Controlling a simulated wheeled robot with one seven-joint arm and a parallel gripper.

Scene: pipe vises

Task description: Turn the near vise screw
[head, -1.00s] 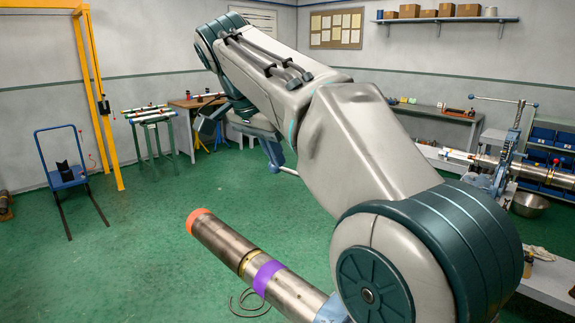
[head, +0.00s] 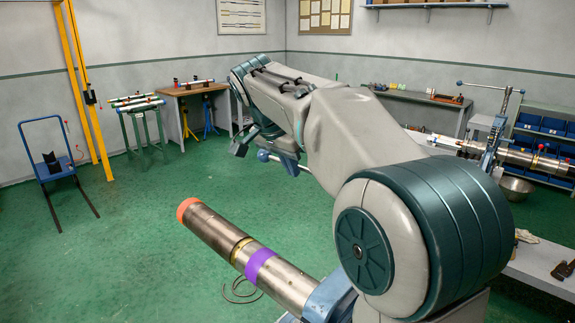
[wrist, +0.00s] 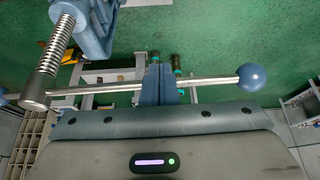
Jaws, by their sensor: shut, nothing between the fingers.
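The near vise screw is a threaded steel rod (wrist: 55,45) at the left of the wrist view, below a blue vise part (wrist: 95,28). Its steel cross bar (wrist: 110,87) runs left to right and ends in a blue ball (wrist: 250,77) on the right. The ball also shows in the head view (head: 263,155) beside my arm. My gripper (wrist: 160,66) is shut and empty, its blue fingers at the middle of the bar in the picture. I cannot tell whether they touch it.
A steel pipe (head: 215,228) with an orange end and purple band points out over the green floor. Another vise (head: 492,145) with a pipe stands at the right. A blue cart (head: 58,165) and yellow frame (head: 82,90) stand at the left. Open floor lies between.

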